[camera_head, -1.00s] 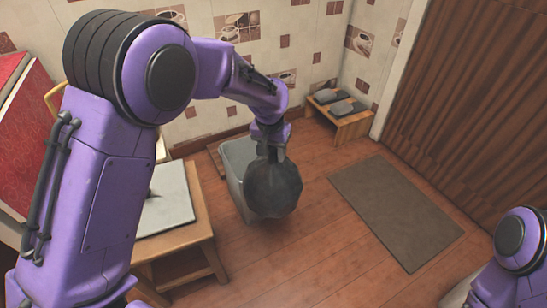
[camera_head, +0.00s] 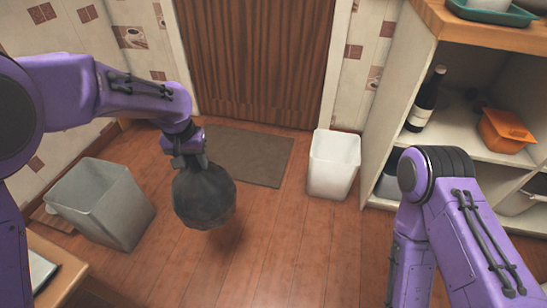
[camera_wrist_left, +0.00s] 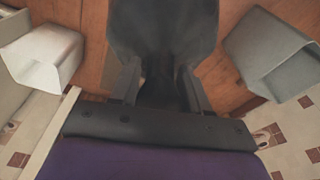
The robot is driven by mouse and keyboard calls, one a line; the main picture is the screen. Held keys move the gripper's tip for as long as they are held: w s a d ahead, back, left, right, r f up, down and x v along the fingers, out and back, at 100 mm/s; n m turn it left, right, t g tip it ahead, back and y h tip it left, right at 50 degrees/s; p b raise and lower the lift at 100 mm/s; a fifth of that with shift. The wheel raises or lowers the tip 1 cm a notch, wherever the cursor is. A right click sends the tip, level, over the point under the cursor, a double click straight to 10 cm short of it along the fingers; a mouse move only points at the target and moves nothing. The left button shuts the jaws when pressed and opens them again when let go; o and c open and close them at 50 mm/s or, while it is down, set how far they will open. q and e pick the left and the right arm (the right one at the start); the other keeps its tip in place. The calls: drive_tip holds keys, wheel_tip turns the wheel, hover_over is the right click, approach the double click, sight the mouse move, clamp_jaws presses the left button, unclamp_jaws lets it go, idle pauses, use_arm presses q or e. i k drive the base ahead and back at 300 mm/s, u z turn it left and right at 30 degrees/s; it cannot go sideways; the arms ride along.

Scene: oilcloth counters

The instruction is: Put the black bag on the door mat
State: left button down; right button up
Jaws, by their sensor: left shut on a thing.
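The black bag (camera_head: 204,196) is a dark, rounded sack that hangs from my left gripper (camera_head: 188,160). The gripper is shut on the bag's gathered top, and the bag hangs above the wooden floor. In the left wrist view the bag (camera_wrist_left: 165,30) fills the space between the two fingers (camera_wrist_left: 160,88). The door mat (camera_head: 252,156) is a flat grey-brown rectangle on the floor in front of the brown door. The bag is on the near side of the mat and covers part of its near left edge in the head view. My right arm shows at the right, but its gripper is out of view.
A grey bin (camera_head: 103,205) stands on the floor left of the bag, and a white bin (camera_head: 333,165) stands right of the mat. Shelves (camera_head: 480,150) with a bottle (camera_head: 425,100) and an orange container (camera_head: 505,130) line the right side. The middle floor is clear.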

sight(238, 152)
drive_tip(key=z, duration=0.25)
drive_tip(key=i, duration=1.6)
drive_tip(key=z, duration=0.1)
